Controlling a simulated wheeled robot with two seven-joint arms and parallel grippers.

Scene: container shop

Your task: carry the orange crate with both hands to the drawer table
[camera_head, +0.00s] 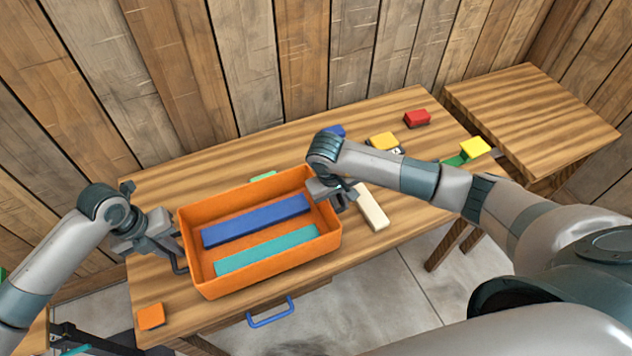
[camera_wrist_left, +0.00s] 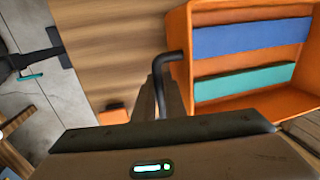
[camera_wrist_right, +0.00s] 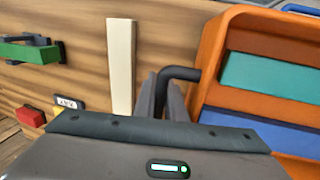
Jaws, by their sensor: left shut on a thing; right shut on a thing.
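The orange crate (camera_head: 262,284) is at the left part of the wooden drawer table (camera_head: 410,225), over its top; I cannot tell whether it touches. A blue bar (camera_head: 256,221) and a teal bar (camera_head: 267,250) lie inside it. My left gripper (camera_head: 174,250) is shut on the dark handle at the crate's left end; the handle also shows in the left wrist view (camera_wrist_left: 172,60). My right gripper (camera_head: 340,197) is shut on the handle at the right end, seen in the right wrist view (camera_wrist_right: 180,73). The drawer's blue handle (camera_head: 271,313) shows at the table's front.
A cream block (camera_head: 373,207) lies just right of the crate. An orange block (camera_head: 150,316) lies at the front left. Red (camera_head: 417,118) and yellow (camera_head: 383,141) blocks lie farther right. A smaller table (camera_head: 530,115) stands at the right.

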